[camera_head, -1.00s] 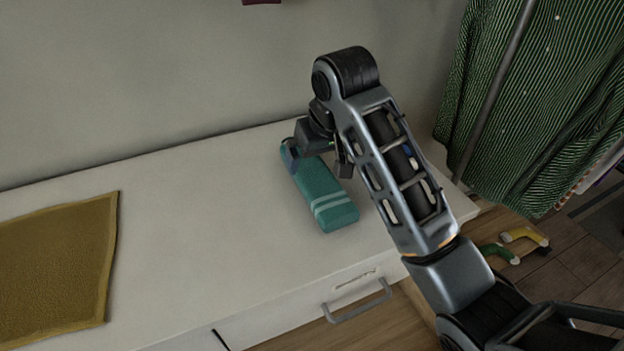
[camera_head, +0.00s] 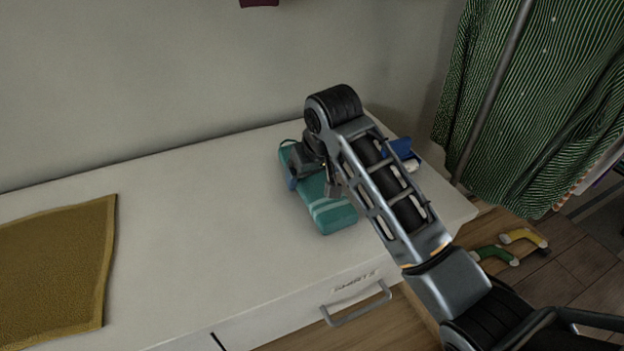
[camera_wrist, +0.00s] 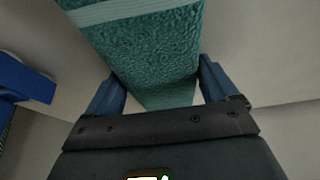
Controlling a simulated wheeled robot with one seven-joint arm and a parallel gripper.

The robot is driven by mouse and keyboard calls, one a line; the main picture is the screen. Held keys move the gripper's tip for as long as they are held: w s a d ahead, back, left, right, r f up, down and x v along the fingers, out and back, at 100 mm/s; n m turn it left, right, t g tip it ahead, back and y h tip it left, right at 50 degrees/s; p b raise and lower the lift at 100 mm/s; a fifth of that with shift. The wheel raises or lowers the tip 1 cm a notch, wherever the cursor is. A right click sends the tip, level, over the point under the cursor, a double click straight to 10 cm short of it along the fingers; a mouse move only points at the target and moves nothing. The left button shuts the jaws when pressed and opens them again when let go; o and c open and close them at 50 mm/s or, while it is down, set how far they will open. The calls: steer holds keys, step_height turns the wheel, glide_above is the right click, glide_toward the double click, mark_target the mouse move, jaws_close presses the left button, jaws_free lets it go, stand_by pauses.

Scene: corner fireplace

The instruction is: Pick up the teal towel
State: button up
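The teal towel (camera_head: 330,212) lies folded on the white dresser top, with pale stripes near its front end. My gripper (camera_head: 311,188) is low over the towel's rear half, with a finger on either side of it. In the wrist view the towel (camera_wrist: 155,50) runs between the two open blue fingers (camera_wrist: 158,88). The left finger is close to or against the towel's edge; I cannot tell if it touches. My arm hides part of the towel in the head view.
The white dresser (camera_head: 200,225) has clear space left of the towel. A mustard cloth (camera_head: 55,265) lies at the far left. A blue object (camera_head: 398,149) sits behind my arm. A green striped garment (camera_head: 545,100) hangs at the right. The wall is close behind.

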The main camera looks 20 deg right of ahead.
steer(key=c, duration=0.6)
